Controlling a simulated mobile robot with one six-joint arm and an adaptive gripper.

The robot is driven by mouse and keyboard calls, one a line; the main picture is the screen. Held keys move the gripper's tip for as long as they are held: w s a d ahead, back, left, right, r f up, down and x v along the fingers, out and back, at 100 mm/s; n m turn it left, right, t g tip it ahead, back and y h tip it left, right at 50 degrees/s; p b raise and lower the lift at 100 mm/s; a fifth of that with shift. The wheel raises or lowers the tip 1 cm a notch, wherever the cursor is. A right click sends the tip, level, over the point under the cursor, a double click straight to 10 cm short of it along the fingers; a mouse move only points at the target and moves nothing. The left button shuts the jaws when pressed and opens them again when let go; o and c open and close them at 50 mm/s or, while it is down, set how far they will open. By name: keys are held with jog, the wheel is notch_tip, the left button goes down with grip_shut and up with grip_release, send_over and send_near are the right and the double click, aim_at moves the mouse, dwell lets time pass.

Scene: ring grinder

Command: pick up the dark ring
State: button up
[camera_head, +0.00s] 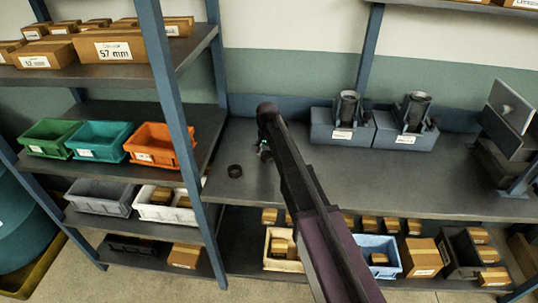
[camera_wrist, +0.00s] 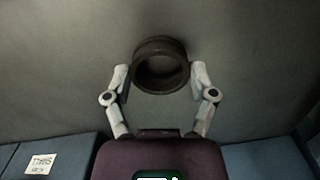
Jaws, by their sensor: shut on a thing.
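The dark ring (camera_wrist: 160,84) sits between the two pale fingers of my gripper (camera_wrist: 160,76) in the wrist view, with a fingertip at each side of it. My gripper is shut on the ring. In the head view a small dark ring (camera_head: 235,171) shows over the grey worktop, just left of my arm. My gripper (camera_head: 263,152) is partly hidden there, and its contact with the ring is too small to make out. I cannot tell whether the ring touches the worktop.
Two blue-grey machines (camera_head: 342,130) (camera_head: 402,133) stand at the back of the worktop (camera_head: 300,185), and a dark device (camera_head: 505,135) stands at right. A shelf with coloured bins (camera_head: 160,145) is at left, beside a blue post (camera_head: 172,95). The worktop around the ring is clear.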

jog(key=shift+r+p, duration=1.3)
jog(key=shift+r, duration=0.1)
jog(key=s+d, duration=0.1)
jog(key=s, duration=0.4)
jog(key=s+r+p, duration=0.1)
jog(key=s, duration=0.4)
jog(key=s+d+r+p, duration=0.1)
jog(key=s, duration=0.4)
jog(key=shift+s+d, duration=0.35)
jog(key=shift+s, duration=0.05)
